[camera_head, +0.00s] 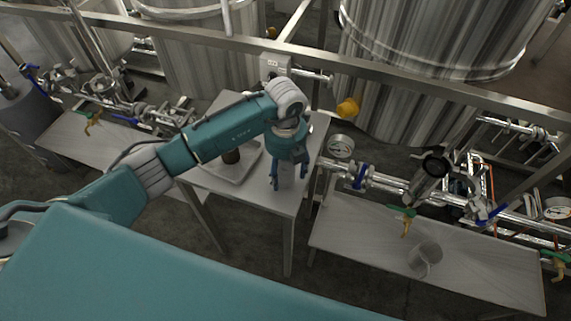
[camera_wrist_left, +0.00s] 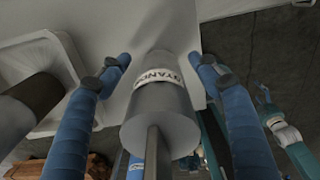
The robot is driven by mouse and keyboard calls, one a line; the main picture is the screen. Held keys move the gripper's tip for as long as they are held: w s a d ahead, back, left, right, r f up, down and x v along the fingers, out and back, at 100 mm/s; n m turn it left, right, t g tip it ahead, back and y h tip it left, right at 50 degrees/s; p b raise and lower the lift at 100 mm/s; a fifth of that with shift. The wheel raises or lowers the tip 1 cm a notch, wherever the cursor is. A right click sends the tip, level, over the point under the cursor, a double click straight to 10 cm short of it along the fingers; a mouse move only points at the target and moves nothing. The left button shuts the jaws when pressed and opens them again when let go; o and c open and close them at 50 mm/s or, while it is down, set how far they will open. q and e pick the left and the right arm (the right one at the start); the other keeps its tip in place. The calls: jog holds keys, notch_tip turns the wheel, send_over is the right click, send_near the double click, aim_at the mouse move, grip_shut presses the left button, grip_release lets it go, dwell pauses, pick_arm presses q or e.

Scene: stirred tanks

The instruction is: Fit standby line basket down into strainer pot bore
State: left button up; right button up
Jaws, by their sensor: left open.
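The standby line basket (camera_wrist_left: 160,105) is a grey cylinder with a white lettered band and a thin rod pointing towards the camera in the left wrist view. In the head view it shows as a small grey shape (camera_head: 287,174) on the middle table, partly hidden by my gripper. My left gripper (camera_head: 289,180) points down over it, open. Its blue fingers (camera_wrist_left: 158,62) stand on either side of the basket, with gaps visible. The strainer pot (camera_head: 431,171) appears to be the tilted, dark-mouthed cylinder on the right pipe line; its bore is dark inside.
A pale tray (camera_head: 243,174) with a dark cylinder (camera_head: 231,156) lies left of my gripper, partly behind my arm. A grey cup-like part (camera_head: 425,258) is on the right bench (camera_head: 360,246).

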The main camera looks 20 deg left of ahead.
pick_arm(q)
jog(key=shift+w, duration=0.1)
jog(key=c, duration=1.4)
jog(key=shift+r, duration=0.1)
